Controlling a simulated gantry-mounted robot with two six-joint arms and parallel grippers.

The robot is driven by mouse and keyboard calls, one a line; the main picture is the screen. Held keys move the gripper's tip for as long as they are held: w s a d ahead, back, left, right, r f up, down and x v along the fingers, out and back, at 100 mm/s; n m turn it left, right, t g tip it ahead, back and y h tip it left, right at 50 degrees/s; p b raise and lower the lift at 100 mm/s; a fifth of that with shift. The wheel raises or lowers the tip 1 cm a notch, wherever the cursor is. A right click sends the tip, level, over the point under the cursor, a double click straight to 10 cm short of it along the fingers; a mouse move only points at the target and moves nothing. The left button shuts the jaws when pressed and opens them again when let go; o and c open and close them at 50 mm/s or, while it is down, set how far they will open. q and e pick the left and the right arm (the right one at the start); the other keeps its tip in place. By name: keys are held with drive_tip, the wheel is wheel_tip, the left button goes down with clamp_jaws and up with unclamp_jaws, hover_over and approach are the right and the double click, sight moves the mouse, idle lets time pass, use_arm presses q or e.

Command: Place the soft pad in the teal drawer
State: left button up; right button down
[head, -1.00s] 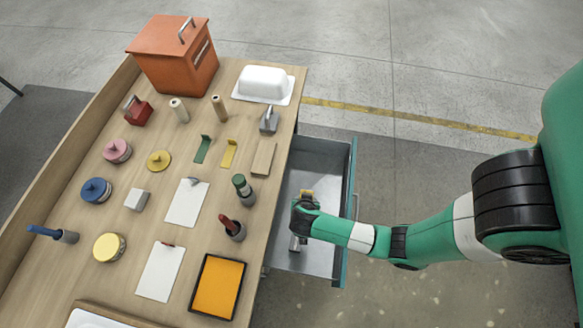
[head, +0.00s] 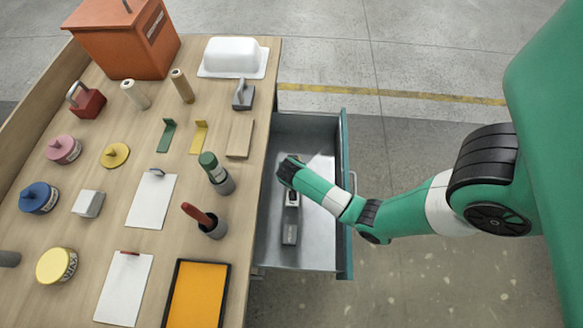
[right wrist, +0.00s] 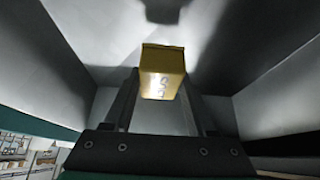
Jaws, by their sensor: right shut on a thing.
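In the head view my right wrist (head: 290,170) is over the far part of the open teal drawer (head: 345,190) and hides the pad. I cannot tell whether the pad touches the drawer floor. My left gripper is not in view.
A grey and dark thing (head: 290,233) lies in the drawer, nearer than my wrist. The wooden table (head: 100,215) left of it holds an orange box (head: 125,40), a white covered dish (head: 232,55), a cup with a red-handled tool (head: 213,228) and an orange tray (head: 222,300).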

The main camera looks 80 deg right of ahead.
drive_tip(key=shift+x, duration=0.95)
drive_tip(key=shift+w+d, duration=0.15)
drive_tip(key=shift+w+d+f+b, duration=0.1)
drive_tip(key=shift+f+b, duration=0.25)
drive_tip(key=shift+b, duration=0.15)
drive_tip(key=f+b, duration=0.3)
drive_tip(key=b, duration=0.1)
drive_tip(key=shift+w+d+f, duration=0.1)
drive_tip(key=shift+d+f, duration=0.15)
drive_tip(key=shift+f, duration=0.05)
drive_tip(key=shift+r+p, duration=0.2)
drive_tip(key=shift+p, duration=0.1)
drive_tip(key=shift+c, duration=1)
unclamp_jaws()
drive_tip(key=shift+f, duration=0.15)
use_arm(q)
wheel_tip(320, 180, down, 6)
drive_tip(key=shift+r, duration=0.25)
